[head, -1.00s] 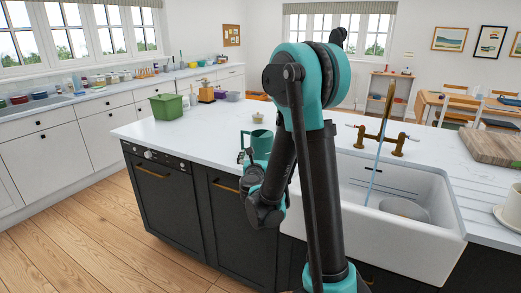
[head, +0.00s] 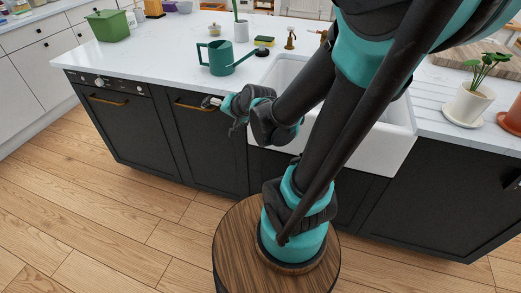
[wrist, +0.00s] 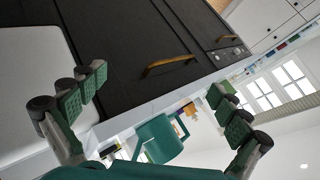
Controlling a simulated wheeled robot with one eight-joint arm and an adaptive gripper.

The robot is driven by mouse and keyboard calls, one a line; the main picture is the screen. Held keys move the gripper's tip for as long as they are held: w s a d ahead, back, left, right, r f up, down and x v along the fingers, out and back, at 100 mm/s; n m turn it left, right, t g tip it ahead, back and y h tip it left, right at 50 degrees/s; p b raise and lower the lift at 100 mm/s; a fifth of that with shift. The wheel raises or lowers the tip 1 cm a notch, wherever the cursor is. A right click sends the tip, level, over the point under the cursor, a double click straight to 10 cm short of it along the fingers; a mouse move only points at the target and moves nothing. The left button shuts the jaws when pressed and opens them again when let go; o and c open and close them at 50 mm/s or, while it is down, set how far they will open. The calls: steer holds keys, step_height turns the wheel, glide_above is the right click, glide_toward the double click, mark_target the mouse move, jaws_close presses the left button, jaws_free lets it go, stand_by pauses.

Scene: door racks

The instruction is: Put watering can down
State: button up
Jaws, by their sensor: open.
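The teal watering can (head: 218,57) stands upright on the white island worktop, near its front edge and left of the sink. Its handle is on the left and its spout points right. My gripper (head: 212,103) is in front of the island, below the worktop edge and apart from the can. In the wrist view my gripper (wrist: 160,106) has its two green-padded fingers spread wide with nothing between them.
The white sink (head: 385,145) is right of the can, partly hidden by my arm. A green box (head: 108,25) is at left. Worktop between box and can is clear.

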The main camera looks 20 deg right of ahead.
steer(key=s+d+f+n+g+h, duration=0.2)
steer(key=s+d+f, duration=0.1)
steer(key=s+d, duration=0.2)
steer(key=s+d+f+n+g+h, duration=0.2)
steer(key=s+d+f+n+g, duration=0.1)
steer(key=s, duration=0.5)
steer(key=shift+s+d+f+n, duration=0.15)
steer(key=shift+d+f+n, duration=0.15)
steer(key=shift+d+f, duration=0.65)
steer(key=shift+d+r, duration=0.1)
steer(key=shift+r, duration=0.05)
steer(key=shift+c, duration=0.5)
